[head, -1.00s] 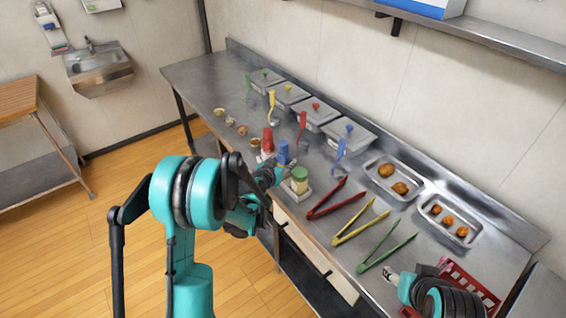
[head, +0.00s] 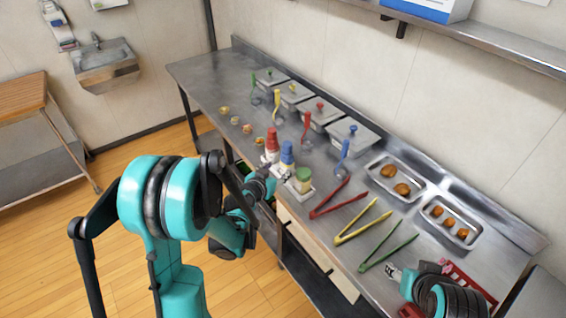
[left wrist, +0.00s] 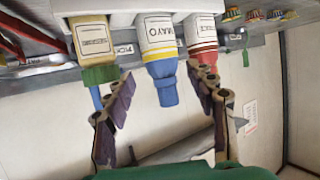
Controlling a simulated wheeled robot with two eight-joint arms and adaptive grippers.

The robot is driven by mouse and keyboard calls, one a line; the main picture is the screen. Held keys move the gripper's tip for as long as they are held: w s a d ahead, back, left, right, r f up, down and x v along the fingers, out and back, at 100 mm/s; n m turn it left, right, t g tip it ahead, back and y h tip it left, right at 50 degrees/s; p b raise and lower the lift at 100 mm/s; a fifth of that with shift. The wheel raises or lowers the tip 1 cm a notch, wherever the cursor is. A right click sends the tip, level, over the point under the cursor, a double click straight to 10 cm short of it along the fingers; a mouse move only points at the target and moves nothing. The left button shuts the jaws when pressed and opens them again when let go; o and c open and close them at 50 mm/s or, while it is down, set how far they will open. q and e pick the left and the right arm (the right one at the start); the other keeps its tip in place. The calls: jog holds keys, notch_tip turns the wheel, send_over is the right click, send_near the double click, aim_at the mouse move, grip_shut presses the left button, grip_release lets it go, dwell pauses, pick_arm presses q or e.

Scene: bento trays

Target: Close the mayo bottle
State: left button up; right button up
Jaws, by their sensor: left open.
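The mayo bottle (left wrist: 158,42) is white with a yellow stripe and a blue cap. In the left wrist view it appears upside down in the middle. In the head view it (head: 287,155) stands at the counter's front edge. My left gripper (left wrist: 163,80) is open, with one finger on each side of the blue cap, apparently not touching it. It also shows beside the bottles in the head view (head: 273,172). I cannot tell whether the cap is fully closed. My right gripper (head: 393,271) is at the lower right, too small to read.
A red-capped bottle (head: 272,145) and a green-capped bottle (head: 303,180) stand close on either side of the mayo. Red (head: 332,203), yellow (head: 362,224) and green tongs (head: 388,252) lie to the right. Lidded containers (head: 349,140) line the back.

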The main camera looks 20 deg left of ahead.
pick_arm(q)
jog(key=v, duration=0.2)
jog(key=shift+s+a+r, duration=0.1)
jog(key=shift+s, duration=0.25)
jog(key=s+d+r+g, duration=0.3)
jog(key=s+d+r, duration=0.25)
jog(key=s, duration=0.45)
jog(key=s+a+n+g+y, duration=0.1)
jog(key=s+g, duration=0.2)
jog(key=s, duration=1.3)
jog(key=shift+r+y, duration=0.3)
jog(key=shift+r, duration=0.05)
